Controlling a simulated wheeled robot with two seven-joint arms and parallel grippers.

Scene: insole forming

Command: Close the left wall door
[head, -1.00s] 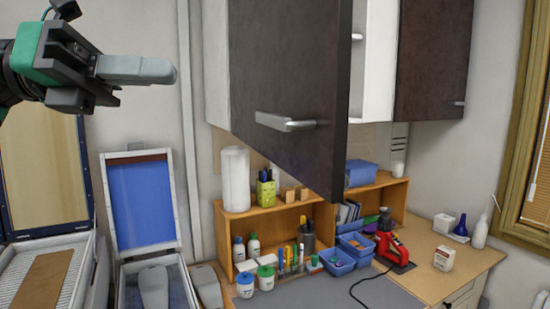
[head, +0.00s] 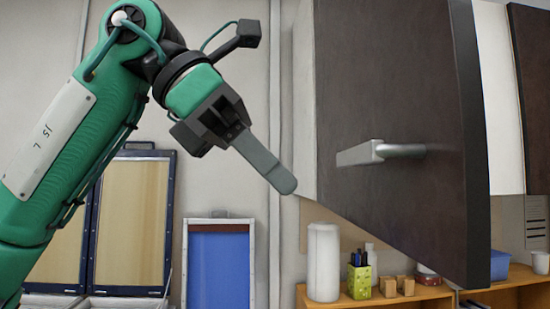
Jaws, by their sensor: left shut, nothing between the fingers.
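The left wall door (head: 405,110) is a dark brown cabinet door, swung open toward me, with a metal bar handle (head: 378,152) low on its outer face. White cabinet interior shows to its right. My left gripper (head: 285,184) is shut and empty. It points down and right, to the left of the door and near the pale side (head: 305,100) of the cabinet. It appears apart from the handle; whether it touches the cabinet side I cannot tell. My right gripper is not in view.
Below the door, a wooden shelf unit (head: 345,303) holds a white paper roll (head: 323,262), a green pen cup (head: 359,281) and small wooden blocks. A second dark door (head: 535,95) is at the right. A blue-panelled frame (head: 218,265) stands at lower left.

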